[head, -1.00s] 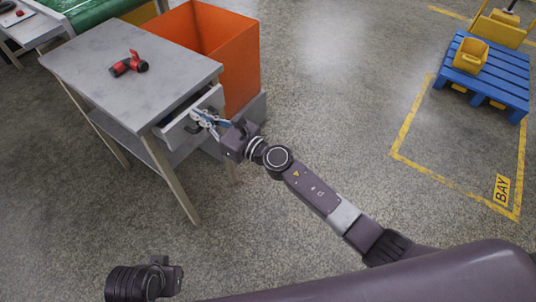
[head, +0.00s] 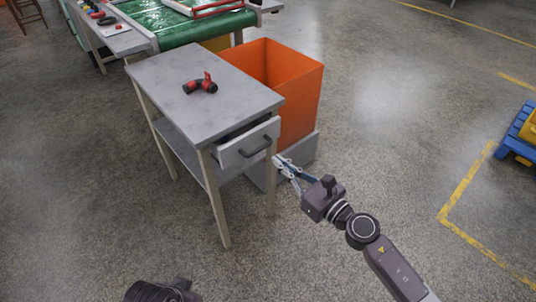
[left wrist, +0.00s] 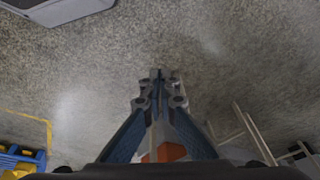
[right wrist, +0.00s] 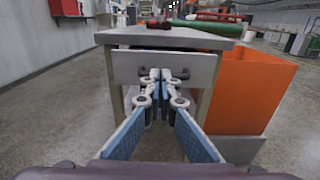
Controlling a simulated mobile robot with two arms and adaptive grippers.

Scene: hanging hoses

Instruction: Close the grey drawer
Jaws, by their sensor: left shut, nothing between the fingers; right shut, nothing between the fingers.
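The grey drawer (head: 249,144) under the grey tabletop is partly open, and a dark gap shows above its front. Its dark handle (head: 256,148) faces right. My right gripper (head: 278,161) is shut and empty, just right of and below the handle, seemingly apart from it. In the right wrist view the drawer front (right wrist: 200,70) lies ahead of the shut fingers (right wrist: 163,74), which hide its middle. My left gripper (left wrist: 160,76) is shut and empty over bare floor, far from the drawer. In the head view only part of the left arm shows.
A red and black tool (head: 200,86) lies on the table (head: 225,105). An orange bin (head: 300,100) on a grey base stands close behind and right of the drawer. A green conveyor (head: 190,30) is at the back. Open floor lies to the right and in front.

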